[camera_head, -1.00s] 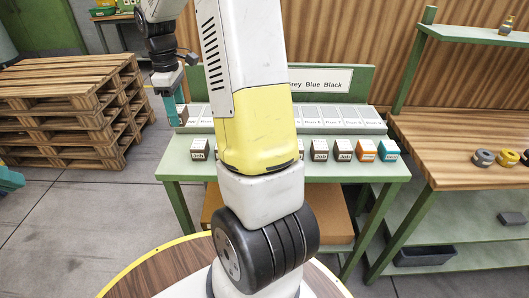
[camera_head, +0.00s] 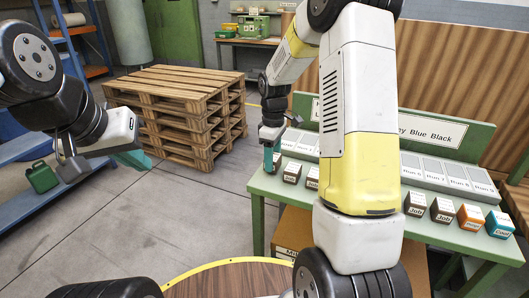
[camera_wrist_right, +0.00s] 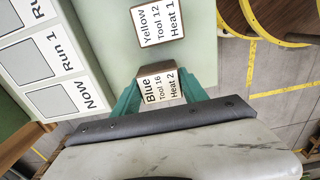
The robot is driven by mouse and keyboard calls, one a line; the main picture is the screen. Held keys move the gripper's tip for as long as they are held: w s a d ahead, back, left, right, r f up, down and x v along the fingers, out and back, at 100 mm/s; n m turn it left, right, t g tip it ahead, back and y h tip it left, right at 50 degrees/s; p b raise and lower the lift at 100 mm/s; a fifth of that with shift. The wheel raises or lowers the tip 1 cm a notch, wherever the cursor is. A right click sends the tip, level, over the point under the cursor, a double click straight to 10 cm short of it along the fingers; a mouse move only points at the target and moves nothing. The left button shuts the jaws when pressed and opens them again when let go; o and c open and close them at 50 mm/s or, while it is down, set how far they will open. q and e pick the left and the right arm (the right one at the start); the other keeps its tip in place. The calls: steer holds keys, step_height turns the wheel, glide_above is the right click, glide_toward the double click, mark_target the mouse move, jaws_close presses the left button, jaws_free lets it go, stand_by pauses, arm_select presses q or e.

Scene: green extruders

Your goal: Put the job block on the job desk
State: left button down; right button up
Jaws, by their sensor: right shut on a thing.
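My right gripper (camera_head: 268,158) is at the left end of the green job desk (camera_head: 262,186), beside the grey slot rack. In the right wrist view its teal fingers (camera_wrist_right: 162,98) are shut on a block (camera_wrist_right: 160,88) labelled "Blue Tool 16 Heat 2", with a brown side. Whether that block touches the surface below, I cannot tell. A second block (camera_wrist_right: 160,22), labelled "Yellow Tool 12 Heat 1", stands close by. My left gripper (camera_head: 133,158) is in the air at the left, away from the desk; its finger gap is not clear.
The rack (camera_wrist_right: 58,70) has slots marked "Now" and "Run 1". Several "Job" blocks (camera_head: 442,210) line the desk's front, with an orange (camera_head: 470,217) and a teal one (camera_head: 499,224) at right. My right arm hides the middle. Pallets (camera_head: 185,105) stand behind open floor.

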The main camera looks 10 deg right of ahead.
steer(key=shift+f, duration=0.45)
steer(key=shift+f, duration=0.15)
steer(key=o, duration=1.4)
step_height(320, 180, up, 12)
steer(key=s+r+m+t+y, duration=0.1)
steer(key=s+r+m+t, duration=0.3)
steer(key=s+r, duration=0.65)
steer(key=s+a+f+m+t+y, duration=0.1)
steer(key=s+m, duration=0.5)
steer(key=s, duration=0.7)
steer(key=shift+s+a+m+t, duration=0.3)
steer(key=shift+s+a+t, duration=0.1)
steer(key=shift+a+t, duration=0.2)
